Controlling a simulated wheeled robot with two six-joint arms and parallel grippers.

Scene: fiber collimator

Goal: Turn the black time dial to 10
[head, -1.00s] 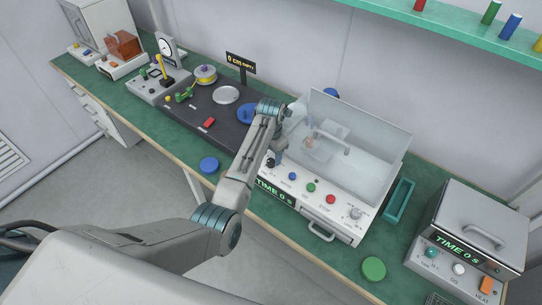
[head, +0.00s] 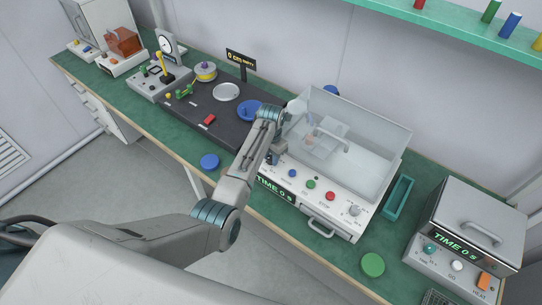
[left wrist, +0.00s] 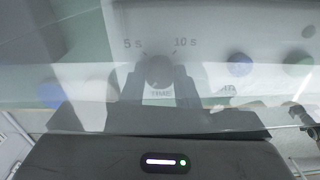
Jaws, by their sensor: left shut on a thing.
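The black time dial (left wrist: 160,72) shows in the left wrist view, seen through a hazy transparent cover. The labels "5 s" and "10 s" stand to its upper left and upper right. Its pointer direction is too faint to tell. My left gripper (left wrist: 160,88) is shut on the dial, a finger on each side. In the head view my left gripper (head: 271,157) is at the left end of the machine's front panel. The machine's display (head: 274,191) reads "TIME 0 s". My right gripper is not in view.
Blue (head: 292,173), green (head: 311,184) and red (head: 330,196) buttons sit right of the dial on the panel. A transparent lid (head: 365,120) stands over the machine. A second machine (head: 470,235) is at the right. A green disc (head: 373,265) lies on the bench in front.

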